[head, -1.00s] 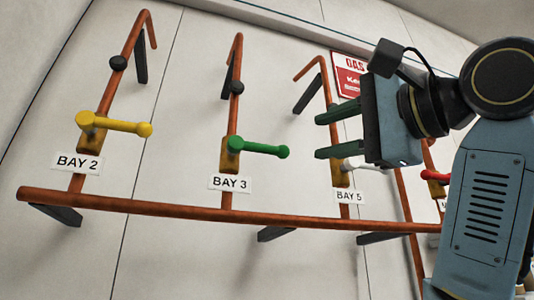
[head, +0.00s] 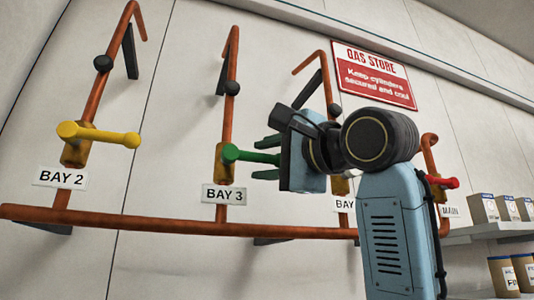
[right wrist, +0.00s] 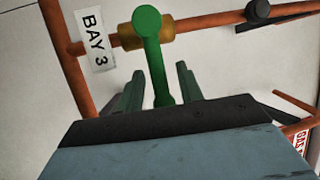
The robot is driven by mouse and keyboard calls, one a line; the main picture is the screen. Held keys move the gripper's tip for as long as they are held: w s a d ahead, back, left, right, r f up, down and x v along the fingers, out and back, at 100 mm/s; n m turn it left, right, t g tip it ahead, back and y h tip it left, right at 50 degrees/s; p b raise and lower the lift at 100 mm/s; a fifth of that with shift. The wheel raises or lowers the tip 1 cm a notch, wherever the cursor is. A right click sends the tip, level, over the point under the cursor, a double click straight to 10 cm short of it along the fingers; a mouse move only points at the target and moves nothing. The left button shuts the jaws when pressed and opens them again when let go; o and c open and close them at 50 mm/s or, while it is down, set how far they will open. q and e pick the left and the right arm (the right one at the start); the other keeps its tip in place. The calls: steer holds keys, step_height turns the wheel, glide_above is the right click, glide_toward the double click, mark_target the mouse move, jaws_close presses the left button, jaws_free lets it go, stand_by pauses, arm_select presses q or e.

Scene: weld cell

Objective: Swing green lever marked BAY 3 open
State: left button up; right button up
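The green lever (head: 250,156) sits on a brass valve body (head: 223,165) on the copper pipe above the BAY 3 label (head: 224,195). It points sideways to the right, across the pipe. My right gripper (head: 268,158) has come from the right, with its green fingers around the lever's free end. In the right wrist view the green lever (right wrist: 151,55) runs down between the two spread fingers (right wrist: 160,88), with a gap on each side. The BAY 3 label (right wrist: 94,39) is at upper left there. My left gripper is in neither current view.
A yellow lever (head: 100,135) above the BAY 2 label (head: 60,177) is to the left. A red lever (head: 443,183) by the MAIN label is to the right. A horizontal copper pipe (head: 130,223) runs below. Shelves with tubs (head: 483,208) stand at far right.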

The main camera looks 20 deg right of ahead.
jaws_close()
